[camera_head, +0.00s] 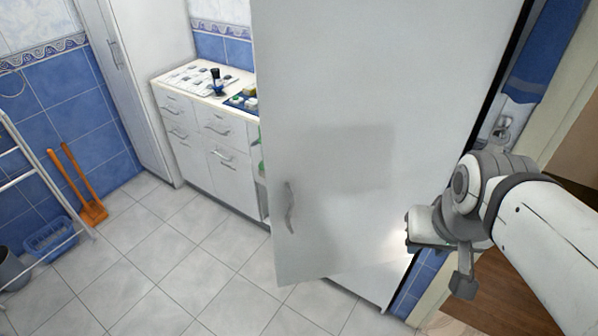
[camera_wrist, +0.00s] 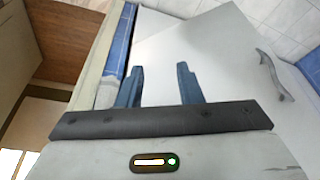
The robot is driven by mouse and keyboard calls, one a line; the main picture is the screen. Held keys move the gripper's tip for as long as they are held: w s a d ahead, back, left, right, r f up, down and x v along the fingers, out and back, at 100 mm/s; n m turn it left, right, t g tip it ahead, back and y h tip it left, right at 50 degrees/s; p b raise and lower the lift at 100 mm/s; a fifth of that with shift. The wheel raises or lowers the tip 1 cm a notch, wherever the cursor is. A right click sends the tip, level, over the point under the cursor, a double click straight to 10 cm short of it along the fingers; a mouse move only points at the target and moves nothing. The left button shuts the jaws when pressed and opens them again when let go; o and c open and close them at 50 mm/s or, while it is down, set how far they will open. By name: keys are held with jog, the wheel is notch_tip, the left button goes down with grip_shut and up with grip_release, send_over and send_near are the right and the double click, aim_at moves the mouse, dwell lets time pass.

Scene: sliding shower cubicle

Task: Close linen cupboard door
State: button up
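The linen cupboard door (camera_head: 350,110) is a large plain white panel that stands open in the head view, with a grey curved handle (camera_head: 290,207) near its lower left edge. In the wrist view the door (camera_wrist: 205,50) fills the middle and right, with its handle (camera_wrist: 272,75) at the right. My gripper (camera_head: 412,232) is at the right of the door in the head view, by its lower right edge. In the wrist view my gripper (camera_wrist: 159,82) has its two dark blue fingers apart with nothing between them. The gap between fingers and door cannot be judged.
A white drawer unit (camera_head: 205,125) with small items on top stands behind the door at the left. A tall white cabinet (camera_head: 140,80) is further left. An orange dustpan (camera_head: 95,212), a blue basket (camera_head: 52,235) and a white rack (camera_head: 35,165) are at the far left. The tiled floor (camera_head: 170,250) is clear.

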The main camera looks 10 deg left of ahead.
jog(key=w+a+f+n+y+b, duration=0.15)
jog(key=w+a+n+b, duration=0.3)
jog(key=w+a, duration=0.65)
jog(key=n+b, duration=0.2)
jog(key=b, duration=0.1)
send_over(290, 198)
jog(key=s+d, duration=0.2)
jog(key=shift+w+a+f+y, duration=0.15)
jog(key=shift+a+f+y, duration=0.25)
jog(key=shift+f+y, duration=0.2)
jog(key=x, duration=0.7)
jog(key=shift+w+f, duration=0.1)
jog(key=shift+c, duration=0.5)
grip_shut()
